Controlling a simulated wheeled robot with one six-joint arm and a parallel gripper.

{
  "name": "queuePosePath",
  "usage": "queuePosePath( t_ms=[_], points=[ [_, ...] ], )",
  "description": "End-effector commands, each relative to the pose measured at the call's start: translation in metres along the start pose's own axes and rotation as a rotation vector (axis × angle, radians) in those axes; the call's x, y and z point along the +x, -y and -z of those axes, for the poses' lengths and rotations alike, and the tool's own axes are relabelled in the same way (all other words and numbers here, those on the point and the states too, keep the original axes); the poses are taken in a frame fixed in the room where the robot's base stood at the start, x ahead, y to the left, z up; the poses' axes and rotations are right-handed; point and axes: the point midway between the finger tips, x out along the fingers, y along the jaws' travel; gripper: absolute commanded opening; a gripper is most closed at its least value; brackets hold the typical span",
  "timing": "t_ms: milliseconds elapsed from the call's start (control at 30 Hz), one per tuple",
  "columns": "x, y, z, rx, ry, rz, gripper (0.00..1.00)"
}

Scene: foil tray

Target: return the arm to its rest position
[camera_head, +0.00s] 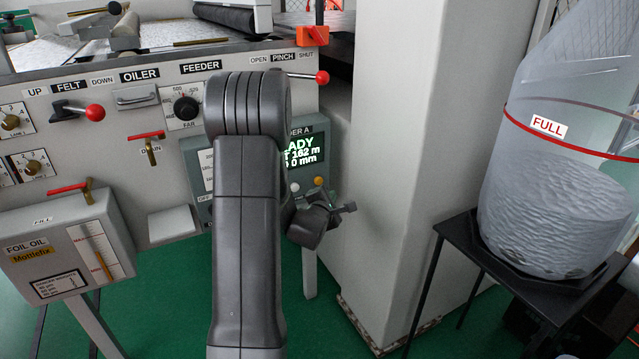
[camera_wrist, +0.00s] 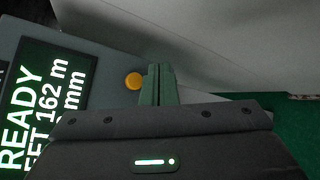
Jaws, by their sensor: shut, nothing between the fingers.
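My gripper (camera_head: 347,208) is in front of the right part of the machine's face, just below and right of the lit display panel. My grey arm rises from the bottom middle of the head view, bends at the top and hides part of the machine. In the wrist view the two fingers of my gripper (camera_wrist: 159,70) are together with nothing between them. An amber button (camera_wrist: 134,81) shows just left of the fingertips there; the gap between them cannot be judged.
The display (camera_head: 304,150) reads READY. Red-knobbed levers jut from the machine, including the pinch lever (camera_head: 321,77). A pale column (camera_head: 390,150) stands close right of my gripper. Farther right, a clear bin marked FULL (camera_head: 548,220) sits on a black stand (camera_head: 455,226). The green floor shows below.

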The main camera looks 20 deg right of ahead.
Motion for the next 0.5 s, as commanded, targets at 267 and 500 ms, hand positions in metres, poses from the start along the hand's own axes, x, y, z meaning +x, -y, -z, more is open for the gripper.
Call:
queuePosePath(
  t_ms=[267, 500],
  points=[
    [0.0, 0.0, 0.0, 0.0, 0.0, 0.0, 0.0],
    [0.013, -0.011, 0.009, -0.001, -0.002, 0.0, 0.0]
  ],
)
